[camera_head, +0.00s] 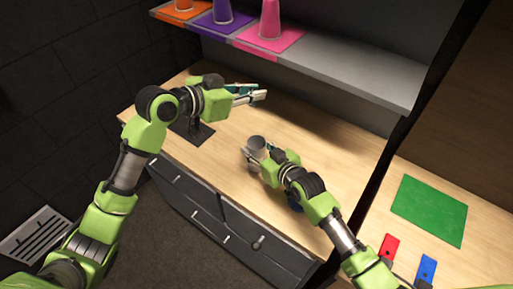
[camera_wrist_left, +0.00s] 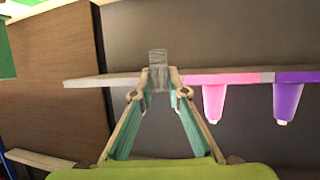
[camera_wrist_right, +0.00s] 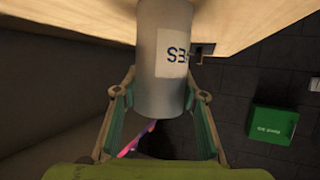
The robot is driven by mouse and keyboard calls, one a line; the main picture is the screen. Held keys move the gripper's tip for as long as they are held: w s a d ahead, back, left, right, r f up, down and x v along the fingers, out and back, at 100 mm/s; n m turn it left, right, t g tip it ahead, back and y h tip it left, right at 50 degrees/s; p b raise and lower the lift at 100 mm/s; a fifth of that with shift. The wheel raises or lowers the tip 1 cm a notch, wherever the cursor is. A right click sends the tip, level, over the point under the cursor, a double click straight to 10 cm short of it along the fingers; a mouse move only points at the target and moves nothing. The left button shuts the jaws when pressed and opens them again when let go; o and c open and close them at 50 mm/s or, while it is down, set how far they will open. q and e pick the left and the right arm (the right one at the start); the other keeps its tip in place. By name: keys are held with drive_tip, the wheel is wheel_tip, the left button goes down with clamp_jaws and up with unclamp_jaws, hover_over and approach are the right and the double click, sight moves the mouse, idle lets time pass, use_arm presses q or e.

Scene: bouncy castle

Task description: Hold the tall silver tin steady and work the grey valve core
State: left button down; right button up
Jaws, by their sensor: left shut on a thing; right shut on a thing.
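The tall silver tin (camera_head: 256,143) is at the workbench's front part, with my right gripper (camera_head: 257,153) shut around it. In the right wrist view the tin (camera_wrist_right: 163,40) sits between the two fingers, and a pale label with dark letters shows on its side. My left gripper (camera_head: 260,93) is above the bench, behind and above the tin and apart from it. In the left wrist view its fingertips (camera_wrist_left: 160,80) are closed on a small grey, ribbed piece, which looks like the grey valve core (camera_wrist_left: 158,57). That piece is too small to make out in the head view.
A grey shelf (camera_head: 335,78) runs above the bench (camera_head: 305,135) with orange, purple and pink cones (camera_head: 270,20). A dark stand (camera_head: 193,132) is under my left wrist. At the right, another surface holds a green mat (camera_head: 430,209), a red piece (camera_head: 389,246) and a blue piece (camera_head: 426,268).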

use_arm(q)
wheel_tip(320, 180, down, 11)
drive_tip(key=shift+s+a, duration=0.35)
drive_tip(key=shift+a, duration=0.1)
drive_tip(key=shift+r, duration=0.1)
drive_tip(key=c, duration=1.9)
unclamp_jaws()
drive_tip(key=v, duration=1.2)
